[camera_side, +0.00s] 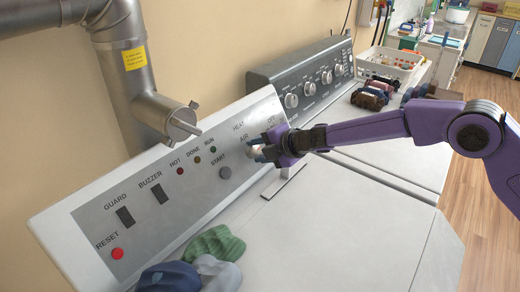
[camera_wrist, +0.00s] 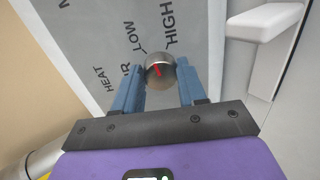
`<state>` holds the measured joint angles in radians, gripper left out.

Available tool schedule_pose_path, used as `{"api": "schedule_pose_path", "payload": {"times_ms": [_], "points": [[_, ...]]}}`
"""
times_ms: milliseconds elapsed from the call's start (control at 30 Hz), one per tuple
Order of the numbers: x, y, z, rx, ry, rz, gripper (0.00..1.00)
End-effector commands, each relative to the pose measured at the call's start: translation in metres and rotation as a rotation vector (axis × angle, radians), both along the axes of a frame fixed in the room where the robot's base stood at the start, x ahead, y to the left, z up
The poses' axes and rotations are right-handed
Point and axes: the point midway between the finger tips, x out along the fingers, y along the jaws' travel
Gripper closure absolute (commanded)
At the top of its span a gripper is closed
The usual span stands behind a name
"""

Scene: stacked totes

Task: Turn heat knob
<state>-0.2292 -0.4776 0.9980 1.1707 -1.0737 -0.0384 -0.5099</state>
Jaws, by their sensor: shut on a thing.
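The heat knob (camera_wrist: 161,69) is a round metallic knob with a red pointer line on the panel, among the labels HEAT, LOW and HIGH in the wrist view. The red line slants up and to the left, roughly toward the LOW label. My gripper (camera_wrist: 158,80) has its two blue fingers on either side of the knob, shut on it. In the side view my gripper (camera_side: 268,150) is at the right end of the panel and largely hides the knob. The HEAT label (camera_side: 238,126) shows just left of it.
The white sloped control panel (camera_side: 75,207) has GUARD, BUZZER, RESET and START controls. Folded cloths (camera_side: 215,243) lie on the white machine top. A second dark panel (camera_side: 312,72) and a white basket (camera_side: 392,62) are farther back.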

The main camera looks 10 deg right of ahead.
Motion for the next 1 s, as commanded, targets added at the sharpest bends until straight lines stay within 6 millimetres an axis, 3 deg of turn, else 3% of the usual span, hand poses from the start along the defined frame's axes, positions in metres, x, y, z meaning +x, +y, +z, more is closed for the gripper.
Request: {"api": "schedule_pose_path", "payload": {"times_ms": [433, 1000], "points": [[-0.0007, 0.0007, -0.0003, -0.178, -0.177, 0.145, 0.89], [-0.0009, 0.0012, 0.0001, -0.219, -0.219, 0.180, 0.89]]}}
